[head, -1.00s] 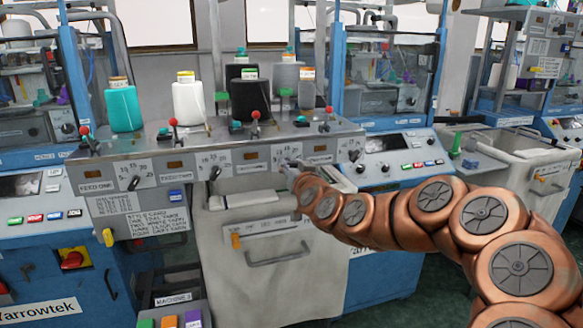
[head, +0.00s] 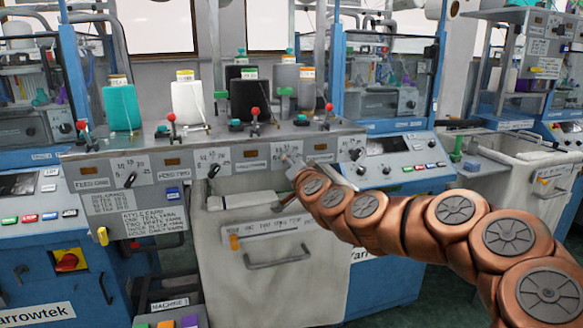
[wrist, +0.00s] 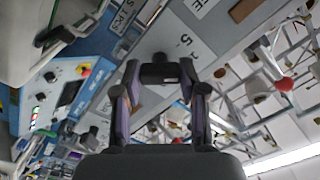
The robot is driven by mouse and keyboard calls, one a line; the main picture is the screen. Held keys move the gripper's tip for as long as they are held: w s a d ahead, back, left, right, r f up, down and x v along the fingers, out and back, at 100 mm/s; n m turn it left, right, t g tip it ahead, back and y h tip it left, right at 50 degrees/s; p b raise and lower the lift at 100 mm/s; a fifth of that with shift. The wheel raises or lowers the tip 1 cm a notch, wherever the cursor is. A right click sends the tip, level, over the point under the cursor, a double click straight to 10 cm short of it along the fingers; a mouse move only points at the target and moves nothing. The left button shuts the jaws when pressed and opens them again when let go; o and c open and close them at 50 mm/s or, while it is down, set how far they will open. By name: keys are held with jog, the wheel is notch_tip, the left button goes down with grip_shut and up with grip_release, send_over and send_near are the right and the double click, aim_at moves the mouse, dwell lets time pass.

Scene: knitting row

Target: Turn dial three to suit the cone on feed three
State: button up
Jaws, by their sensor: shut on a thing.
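The feed panel carries a row of dials with dark pointer knobs on white number plates. Dial three is mostly hidden by my gripper (head: 292,163) in the head view. In the wrist view, my gripper (wrist: 160,84) has its two fingers closed in on the dark knob of dial three (wrist: 158,72). The white plate (wrist: 178,45) behind it shows part of a "5"; I cannot tell the pointer's setting. A black cone (head: 250,100) stands on the ledge above, apparently on feed three. Its pale top label is too small to read.
A teal cone (head: 121,107), a white cone (head: 188,103) and a grey cone (head: 306,90) share the ledge, with red-knobbed levers in front. Dial two (head: 213,171) and dial four (head: 355,154) flank my gripper. A style card (head: 148,222) hangs lower left. A pale bin (head: 250,285) stands below.

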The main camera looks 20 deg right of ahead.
dwell(0.4)
jog(key=o, duration=1.1)
jog(key=shift+o, duration=0.2)
jog(key=s, duration=1.2)
